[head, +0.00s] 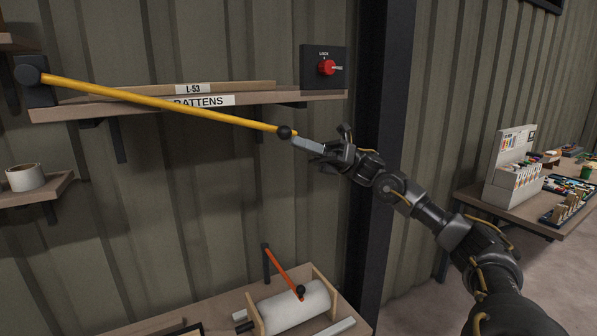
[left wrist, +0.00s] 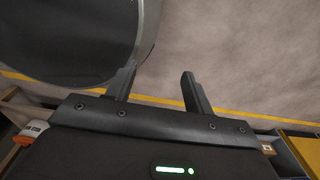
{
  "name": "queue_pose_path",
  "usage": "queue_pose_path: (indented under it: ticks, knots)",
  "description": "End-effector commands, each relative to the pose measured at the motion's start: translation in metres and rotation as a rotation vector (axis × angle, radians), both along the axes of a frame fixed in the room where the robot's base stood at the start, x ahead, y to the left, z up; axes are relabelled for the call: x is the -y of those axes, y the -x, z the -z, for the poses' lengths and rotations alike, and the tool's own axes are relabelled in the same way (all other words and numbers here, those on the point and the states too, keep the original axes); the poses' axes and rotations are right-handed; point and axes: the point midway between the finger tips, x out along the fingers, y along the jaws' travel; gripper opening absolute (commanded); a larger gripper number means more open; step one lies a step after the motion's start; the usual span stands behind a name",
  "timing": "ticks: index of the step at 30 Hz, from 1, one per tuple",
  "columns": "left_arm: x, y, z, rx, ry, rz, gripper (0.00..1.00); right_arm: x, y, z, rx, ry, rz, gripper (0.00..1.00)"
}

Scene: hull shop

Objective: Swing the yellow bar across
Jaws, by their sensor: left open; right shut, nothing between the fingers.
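The yellow bar (head: 165,104) runs from a dark pivot on the wall at the upper left, sloping down to the right across the front of the battens shelf. A black ball knob (head: 284,132) sits at its right end. My right gripper (head: 297,142) is shut and empty, its fingertips at or right beside the knob; I cannot tell whether they touch. My left gripper (left wrist: 157,82) shows only in the left wrist view, open with nothing between its fingers, above the floor.
The shelf (head: 320,95) carries battens behind the bar. A red lock knob (head: 327,68) on a dark plate is above its right end. Below, a bench holds a white roll (head: 293,306) and an orange lever (head: 284,271). A dark post (head: 378,130) stands behind my right arm.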

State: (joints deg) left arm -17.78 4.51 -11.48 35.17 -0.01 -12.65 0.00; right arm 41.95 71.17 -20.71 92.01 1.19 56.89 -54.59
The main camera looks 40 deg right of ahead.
Motion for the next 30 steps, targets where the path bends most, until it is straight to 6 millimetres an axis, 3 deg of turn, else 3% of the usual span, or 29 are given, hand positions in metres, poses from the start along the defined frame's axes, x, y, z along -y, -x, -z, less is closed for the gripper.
queue_pose_path:
  ticks: [3,11,23,30]
  knots:
    - [0.0,-0.002,-0.006,0.003,0.0,0.0,0.52,0.005,0.001,-0.017,-0.004,-0.003,0.002,0.0]
    - [0.001,-0.016,-0.009,0.023,0.002,0.0,0.52,0.009,0.002,-0.027,-0.005,-0.002,0.002,0.0]
    - [0.0,-0.014,-0.008,0.02,0.001,0.0,0.52,0.009,0.003,-0.026,-0.005,-0.003,0.001,0.0]
    - [-0.001,-0.012,0.015,0.017,0.001,0.0,0.52,0.007,0.006,-0.007,-0.004,-0.004,-0.002,0.0]
